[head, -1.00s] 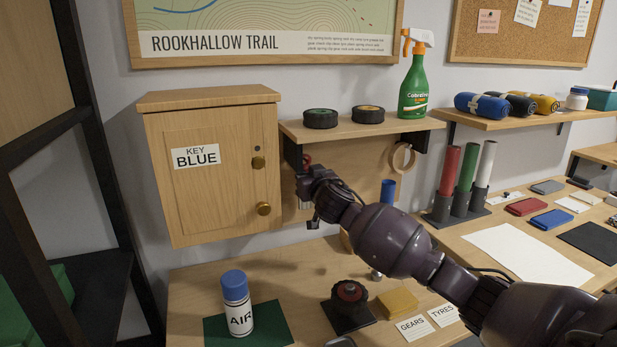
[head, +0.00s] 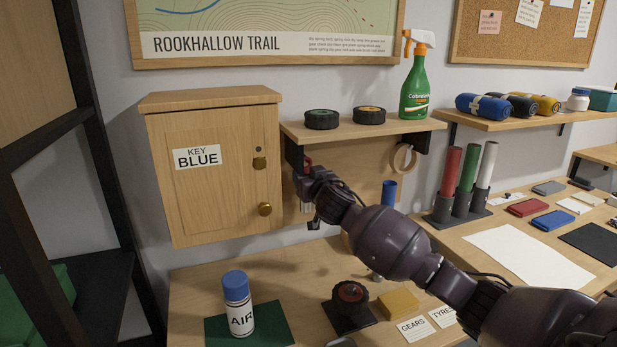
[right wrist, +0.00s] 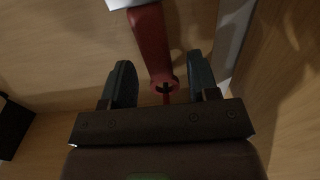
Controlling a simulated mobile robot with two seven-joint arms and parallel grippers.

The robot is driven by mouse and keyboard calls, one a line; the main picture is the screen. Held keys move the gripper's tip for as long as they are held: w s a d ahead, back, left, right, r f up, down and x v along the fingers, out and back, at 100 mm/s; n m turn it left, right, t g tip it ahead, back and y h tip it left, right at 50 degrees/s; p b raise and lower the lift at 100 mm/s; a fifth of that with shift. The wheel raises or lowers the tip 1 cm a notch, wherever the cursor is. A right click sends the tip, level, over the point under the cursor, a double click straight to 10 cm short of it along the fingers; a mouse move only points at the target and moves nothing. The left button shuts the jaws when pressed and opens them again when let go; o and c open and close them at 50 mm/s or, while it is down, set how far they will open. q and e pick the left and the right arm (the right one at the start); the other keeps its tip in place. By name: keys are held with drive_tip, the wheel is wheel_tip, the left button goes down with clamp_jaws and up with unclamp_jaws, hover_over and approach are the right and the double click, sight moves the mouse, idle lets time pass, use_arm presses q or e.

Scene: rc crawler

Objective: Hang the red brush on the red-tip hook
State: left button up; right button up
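The red brush (right wrist: 150,42) shows in the right wrist view, its handle between my fingers and its pale head cut off at the top edge. The handle ends in a ring with a small dark shape in its opening. A thin red piece (right wrist: 166,98) shows just below the ring; it may be the red-tip hook, but I cannot tell whether the ring is around it. My right gripper (right wrist: 162,82) is open, with gaps on both sides of the handle. In the head view my right gripper (head: 309,194) is under the shelf, hiding most of the brush. My left gripper is out of view.
A wall shelf (head: 338,131) with two wheels and a green spray bottle (head: 415,88) is just above my right gripper. The wooden key cabinet (head: 215,190) stands close on its left. A tape roll (head: 404,159) hangs to the right. An AIR can (head: 237,304) stands on the bench below.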

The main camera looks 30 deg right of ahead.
use_arm(q)
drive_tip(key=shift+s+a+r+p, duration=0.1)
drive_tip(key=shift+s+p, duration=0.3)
drive_tip(key=shift+p, duration=0.15)
use_arm(e)
drive_tip(key=v, duration=1)
drive_tip(key=shift+s, duration=0.4)
